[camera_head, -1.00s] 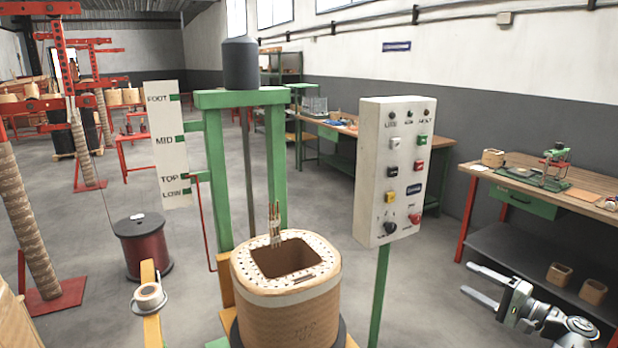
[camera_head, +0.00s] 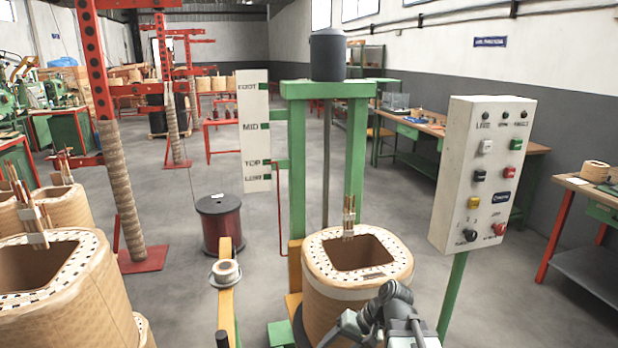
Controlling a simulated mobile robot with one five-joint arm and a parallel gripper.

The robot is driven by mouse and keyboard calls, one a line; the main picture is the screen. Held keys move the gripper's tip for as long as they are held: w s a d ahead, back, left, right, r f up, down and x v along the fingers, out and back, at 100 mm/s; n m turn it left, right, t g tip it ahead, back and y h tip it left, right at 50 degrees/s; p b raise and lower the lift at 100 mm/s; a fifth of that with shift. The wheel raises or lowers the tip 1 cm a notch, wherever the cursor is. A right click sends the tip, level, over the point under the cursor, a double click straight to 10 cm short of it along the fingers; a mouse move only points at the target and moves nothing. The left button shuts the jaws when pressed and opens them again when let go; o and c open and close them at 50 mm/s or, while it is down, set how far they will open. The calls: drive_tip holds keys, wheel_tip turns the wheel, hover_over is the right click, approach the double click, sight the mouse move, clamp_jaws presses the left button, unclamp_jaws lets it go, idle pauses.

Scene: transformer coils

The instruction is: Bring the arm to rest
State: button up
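My arm's end with my gripper (camera_head: 338,330) shows at the bottom of the head view, right of centre. It is grey and dark, and it overlaps the lower front of a tan coil (camera_head: 333,300). I cannot tell if it touches the coil. The fingers are small, partly hidden and cut by the frame's lower edge, so their opening is unclear. I see nothing held in it.
The coil stands at a green column frame (camera_head: 297,160). A control box (camera_head: 485,175) on a green post is close on the right. More coils (camera_head: 75,280) fill the lower left. A dark red wire spool (camera_head: 220,225) stands on the floor. Grey floor is open behind.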

drive_tip(key=s+d+f+g+h, duration=0.1)
drive_tip(key=s+d+f+h, duration=0.25)
drive_tip(key=d+h, duration=0.5)
wheel_tip(320, 180, up, 16)
drive_tip(key=y+p, duration=0.2)
drive_tip(key=p, duration=1.4)
drive_tip(key=shift+w+d+r+n+p, duration=0.2)
drive_tip(key=shift+w+d+n+p, duration=0.15)
drive_tip(key=shift+d+n, duration=0.1)
drive_tip(key=shift+f, duration=0.1)
